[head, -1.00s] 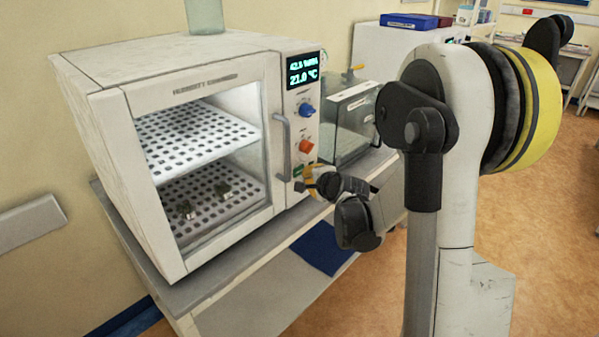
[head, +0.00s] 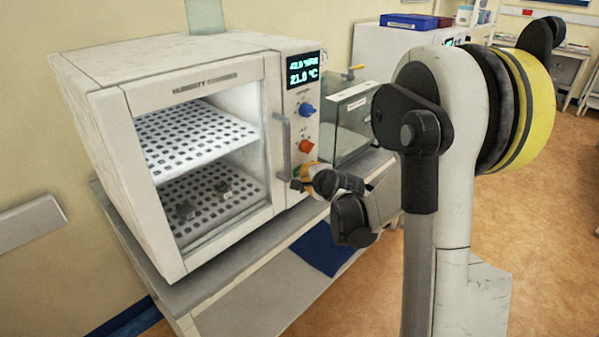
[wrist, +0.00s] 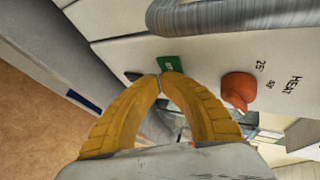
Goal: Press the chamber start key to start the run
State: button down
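The white humidity chamber (head: 185,67) stands on a bench, its glass-fronted door closed. Its right-hand panel has a lit display (head: 303,70) showing about 21 °C, a blue knob (head: 306,110) and an orange-red knob (head: 306,146), which is the red knob (wrist: 238,90) in the wrist view. A green key (wrist: 170,63) with small white lettering sits low on the panel, beside a dark key (wrist: 133,76). My gripper (wrist: 160,77) has yellow fingers with tips together and empty. The tips are just below the green key in the wrist view; contact cannot be told. In the head view my gripper (head: 298,182) is at the panel's lower part.
The grey door handle (head: 284,147) runs close to the keys. Small dark items (head: 185,210) lie on the chamber's lower shelf. A glass-sided box (head: 348,115) stands right of the chamber. A blue mat (head: 322,248) lies below. Open floor is at the right.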

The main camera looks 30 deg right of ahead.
dwell(0.5)
jog(key=shift+s+d, duration=0.2)
jog(key=shift+s, duration=0.45)
jog(key=s, duration=0.1)
jog(key=s+d, duration=0.1)
jog(key=s, duration=0.2)
jog(key=shift+s+d+b, duration=0.35)
dwell(0.6)
jog(key=s+a+r+n+g+y, duration=0.1)
jog(key=s+a+r+n+g, duration=0.15)
jog(key=s+a+n, duration=0.5)
jog(key=s+a+r+n+g+y, duration=0.1)
jog(key=s+a+r+n, duration=0.3)
jog(key=s+a+n, duration=0.35)
jog(key=s+a+f+n+g, duration=0.1)
jog(key=s+a+n+g, duration=0.1)
jog(key=s, duration=0.8)
jog(key=shift+s+a+f+n+h, duration=0.2)
jog(key=shift+a+n+h, duration=0.2)
jog(key=shift+a+n, duration=0.65)
